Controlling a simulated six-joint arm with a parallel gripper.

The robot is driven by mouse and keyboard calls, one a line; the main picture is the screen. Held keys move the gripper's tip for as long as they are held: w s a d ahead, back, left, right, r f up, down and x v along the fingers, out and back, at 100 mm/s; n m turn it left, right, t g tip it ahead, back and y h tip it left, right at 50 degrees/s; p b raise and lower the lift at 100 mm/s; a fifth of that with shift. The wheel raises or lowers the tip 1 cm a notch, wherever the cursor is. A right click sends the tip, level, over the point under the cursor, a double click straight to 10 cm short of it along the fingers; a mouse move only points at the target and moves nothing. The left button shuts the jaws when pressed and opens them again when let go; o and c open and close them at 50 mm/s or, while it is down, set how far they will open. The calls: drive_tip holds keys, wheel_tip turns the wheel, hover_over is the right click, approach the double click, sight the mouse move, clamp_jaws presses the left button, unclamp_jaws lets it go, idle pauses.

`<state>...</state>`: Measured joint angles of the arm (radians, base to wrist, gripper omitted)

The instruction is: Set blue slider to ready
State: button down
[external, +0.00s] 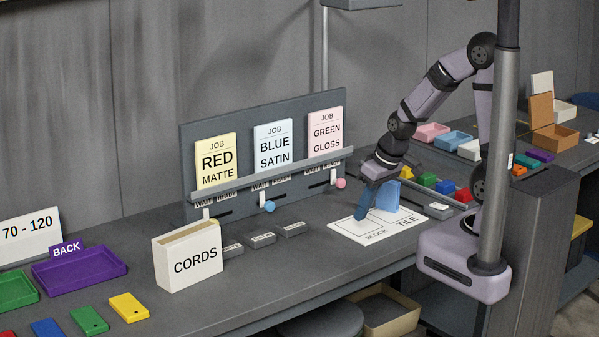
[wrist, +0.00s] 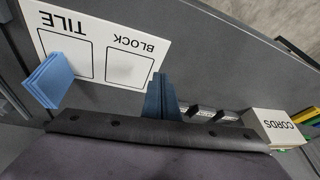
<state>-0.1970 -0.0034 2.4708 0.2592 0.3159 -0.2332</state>
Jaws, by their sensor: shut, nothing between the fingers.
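The blue slider sits under the BLUE SATIN card (external: 274,147) on the grey job board. It has a white tab (external: 262,198) and a round blue knob (external: 270,207). It stands toward the left end of its slot, by the WAIT label; READY is to its right. My gripper (external: 361,215) points down, shut and empty, over the BLOCK side of the white sheet (external: 346,229), right of and away from the slider. In the wrist view its dark blue fingers (wrist: 160,95) show together; the slider does not show there.
A blue piece (external: 390,195) stands on the sheet's TILE side, close to my gripper; it also shows in the wrist view (wrist: 47,80). A pink knob (external: 341,183) is right of the blue one. Grey blocks (external: 262,240) and the CORDS box (external: 188,262) stand in front of the board.

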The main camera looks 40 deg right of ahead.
drive_tip(key=w+a+t+b, duration=0.1)
drive_tip(key=w+a, duration=0.2)
drive_tip(key=w+a+n+t, duration=0.1)
drive_tip(key=w+a+t, duration=0.1)
drive_tip(key=w+a, duration=0.1)
drive_tip(key=w+a+n+t+b, duration=0.1)
drive_tip(key=w+a, duration=0.3)
drive_tip(key=shift+w+r+t+y+b, duration=0.15)
drive_tip(key=shift+t+y+b, duration=0.15)
drive_tip(key=shift+t+y, duration=0.1)
drive_tip(key=w+a+r+n+t+h+b, duration=0.1)
drive_tip(key=w+a+r+t+h+b, duration=0.1)
drive_tip(key=a+t+h+b, duration=0.2)
drive_tip(key=shift+w+a+r+t+h, duration=0.3)
drive_tip(key=shift+a+t, duration=0.4)
drive_tip(key=shift+t, duration=0.6)
drive_tip(key=shift+s, duration=0.1)
drive_tip(key=p, duration=0.2)
hover_over(266, 202)
drive_tip(key=s+a, duration=0.3)
drive_tip(key=s, duration=0.1)
drive_tip(key=f, duration=0.2)
drive_tip(key=shift+w+d+f+p, duration=0.15)
drive_tip(key=shift+d+f, duration=0.1)
drive_tip(key=shift+f, duration=0.2)
drive_tip(key=shift+w+d+f+p, duration=0.15)
drive_tip(key=shift+d+f, duration=0.1)
drive_tip(key=shift+f, duration=0.15)
drive_tip(key=shift+d+f, duration=0.5)
drive_tip(key=shift+f, duration=0.3)
